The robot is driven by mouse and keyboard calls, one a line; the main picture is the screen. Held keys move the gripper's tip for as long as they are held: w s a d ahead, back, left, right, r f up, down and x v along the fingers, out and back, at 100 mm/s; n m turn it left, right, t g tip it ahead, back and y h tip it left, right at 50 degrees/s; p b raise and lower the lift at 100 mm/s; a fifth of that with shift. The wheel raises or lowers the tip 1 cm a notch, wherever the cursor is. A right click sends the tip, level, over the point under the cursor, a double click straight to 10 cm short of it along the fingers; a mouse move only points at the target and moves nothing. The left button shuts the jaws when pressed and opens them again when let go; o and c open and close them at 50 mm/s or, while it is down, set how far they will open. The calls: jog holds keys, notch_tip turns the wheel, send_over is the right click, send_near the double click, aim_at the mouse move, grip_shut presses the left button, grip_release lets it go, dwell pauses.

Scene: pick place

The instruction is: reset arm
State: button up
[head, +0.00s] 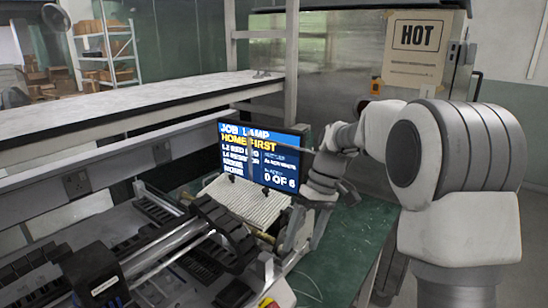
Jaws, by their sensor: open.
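My arm enters from the right and reaches toward the middle of the head view. My gripper (299,232) points down over the green bench, just right of a pale ribbed block or tray (245,203). Its fingers look apart, and I see nothing held between them. Whether a finger touches the ribbed piece I cannot tell. A blue screen (232,150) stands behind, partly hidden by my wrist. It reads "JOB LAMP", "HOME FIRST" and "0 OF 6"; its smaller lines are hard to read.
A machine with rails and dark parts (205,222) fills the lower left. The green bench top (345,245) is mostly clear right of my gripper. A long pale shelf (120,97) crosses the left. A metal cabinet with a "HOT" sign (416,36) stands behind.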

jog(key=s+d+r+m+t+h, duration=0.2)
jog(key=s+d+r+m+t, duration=0.15)
jog(key=s+r, duration=0.6)
jog(key=s+d+f+m+t, duration=0.1)
jog(key=s+t, duration=0.1)
jog(key=s, duration=0.5)
jog(key=s+d+f+m+t+h, duration=0.1)
jog(key=s+t, duration=0.2)
jog(key=s, duration=0.3)
jog(key=shift+s+d, duration=0.35)
jog(key=c, duration=0.5)
jog(key=shift+a, duration=0.15)
